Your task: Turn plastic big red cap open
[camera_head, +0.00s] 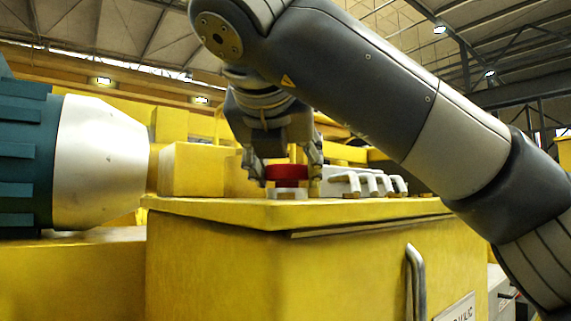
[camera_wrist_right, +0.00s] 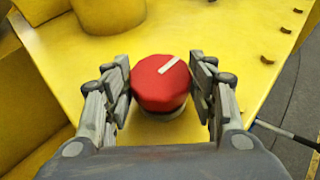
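The big red cap (camera_head: 287,172) sits on a pale round base on top of the yellow cabinet (camera_head: 215,260). In the right wrist view the red cap (camera_wrist_right: 158,84) shows a white bar on its top, slanting up to the right. My right gripper (camera_head: 288,172) reaches down from above, with one finger on each side of the cap. In the wrist view the fingers of the right gripper (camera_wrist_right: 161,85) lie against the cap's left and right sides and appear to touch it. My left gripper is not in view.
Several pale handles (camera_head: 370,184) stand on the cabinet top just right of the cap. A metal door handle (camera_head: 415,283) is on the cabinet's front. A large white and teal cylinder (camera_head: 98,160) lies at the left. Yellow blocks (camera_head: 195,170) stand behind.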

